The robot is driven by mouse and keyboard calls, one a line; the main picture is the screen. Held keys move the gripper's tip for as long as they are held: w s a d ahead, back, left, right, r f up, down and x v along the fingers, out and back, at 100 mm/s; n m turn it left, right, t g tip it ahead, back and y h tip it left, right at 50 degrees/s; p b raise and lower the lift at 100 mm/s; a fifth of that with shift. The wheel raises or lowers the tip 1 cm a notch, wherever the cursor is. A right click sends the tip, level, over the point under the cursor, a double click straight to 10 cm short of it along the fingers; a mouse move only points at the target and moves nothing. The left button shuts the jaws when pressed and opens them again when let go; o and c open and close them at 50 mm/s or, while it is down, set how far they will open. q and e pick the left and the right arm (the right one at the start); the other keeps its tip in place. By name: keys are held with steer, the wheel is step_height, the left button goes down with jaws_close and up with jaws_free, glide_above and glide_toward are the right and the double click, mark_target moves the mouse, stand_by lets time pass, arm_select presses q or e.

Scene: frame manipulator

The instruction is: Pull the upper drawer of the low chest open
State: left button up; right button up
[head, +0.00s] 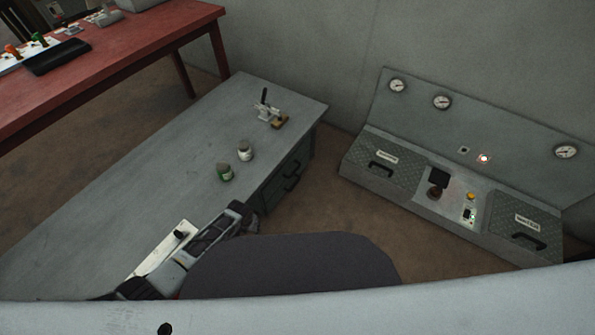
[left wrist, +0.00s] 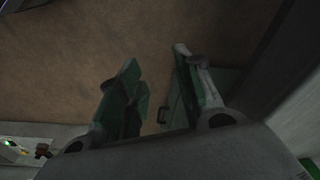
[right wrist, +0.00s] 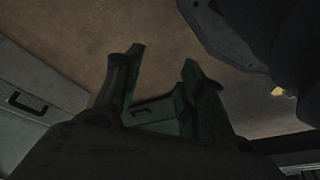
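The low chest (head: 180,150) is a long grey unit left of centre in the head view. Two dark green-grey drawers with black handles are in its right side. The upper drawer (head: 286,170) looks shut. My left arm reaches over the chest's near right edge, and its gripper end (head: 244,214) is beside the drawer side.
Two small jars (head: 245,151) and a small stand (head: 267,110) are on the chest top. A grey console (head: 400,190) with gauges and hatches stands at the right. A red table (head: 110,55) is at the upper left. Brown floor (head: 320,200) lies clear between chest and console.

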arm_select(q)
steer(key=w+d+r+m+g+y+b, duration=0.1)
steer(key=w+d+b, duration=0.3)
steer(key=b, duration=1.2)
steer(key=shift+w+d+r+y+b, duration=0.3)
steer(key=shift+w+y+b, duration=0.15)
steer(key=shift+w, duration=0.5)
arm_select(e)
steer(key=w+a+r+t+y, duration=0.1)
steer(key=w+a+r, duration=0.2)
steer(key=w+r, duration=0.2)
steer(key=shift+a+r+y, duration=0.3)
steer(key=shift+a+r, duration=0.1)
steer(key=shift+r, duration=0.3)
arm_select(q)
steer(key=shift+b, duration=0.45)
arm_select(e)
steer(key=shift+a+r+t, duration=0.1)
steer(key=shift+r+t, duration=0.2)
steer(key=shift+r, duration=0.05)
